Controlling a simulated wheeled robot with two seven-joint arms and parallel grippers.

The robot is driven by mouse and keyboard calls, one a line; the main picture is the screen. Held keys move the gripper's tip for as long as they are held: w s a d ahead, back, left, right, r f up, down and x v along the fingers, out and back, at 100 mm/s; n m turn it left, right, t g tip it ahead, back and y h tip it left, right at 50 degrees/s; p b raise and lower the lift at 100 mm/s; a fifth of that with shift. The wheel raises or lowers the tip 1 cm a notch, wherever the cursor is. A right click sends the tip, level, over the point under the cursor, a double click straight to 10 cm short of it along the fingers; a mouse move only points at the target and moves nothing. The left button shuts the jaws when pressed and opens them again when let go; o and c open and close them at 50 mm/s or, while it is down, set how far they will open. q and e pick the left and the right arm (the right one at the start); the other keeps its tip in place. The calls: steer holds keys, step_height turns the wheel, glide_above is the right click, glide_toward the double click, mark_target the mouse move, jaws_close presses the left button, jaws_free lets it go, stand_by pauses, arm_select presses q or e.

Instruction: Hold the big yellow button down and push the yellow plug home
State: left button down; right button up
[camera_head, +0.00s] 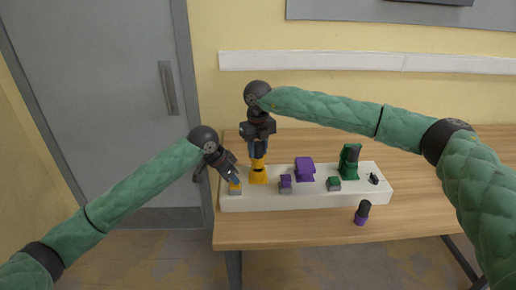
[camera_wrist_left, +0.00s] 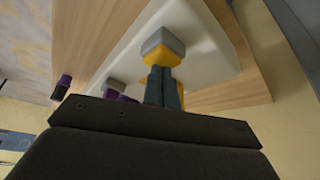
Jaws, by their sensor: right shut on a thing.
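My left gripper (camera_head: 233,180) is at the big yellow button (camera_head: 235,188) on the left front of the white box (camera_head: 310,197). In the left wrist view its two fingers (camera_wrist_left: 163,80) are together, with their tips at the yellow button (camera_wrist_left: 164,57) on its grey base. I cannot tell how far down the button is. My right gripper (camera_head: 258,155) points down just behind it, shut on the yellow plug (camera_head: 258,164), directly over the yellow socket (camera_head: 258,177). The fingers hide part of the plug, so its depth in the socket is unclear.
A purple socket (camera_head: 304,170) and purple button (camera_head: 285,184) are mid-box.

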mark_target(258, 143)
arm_select(q)
steer(key=shift+s+f, duration=0.1)
steer(key=shift+f, duration=0.1)
arm_select(e)
steer(key=shift+f, duration=1.55)
steer(key=o, duration=1.5)
steer(key=shift+r, duration=0.2)
steer(key=shift+r, duration=3.4)
arm_select(q)
steer(key=shift+r, duration=0.15)
arm_select(e)
steer(key=shift+r, duration=0.1)
arm_select(q)
steer(key=shift+r+p, duration=0.5)
steer(key=shift+p, duration=0.1)
arm_select(e)
steer(key=shift+r, duration=0.45)
arm_select(q)
step_height(258, 143, up, 6)
steer(key=p, duration=0.5)
steer(key=shift+p, duration=0.4)
arm_select(e)
steer(key=shift+r, duration=2.85)
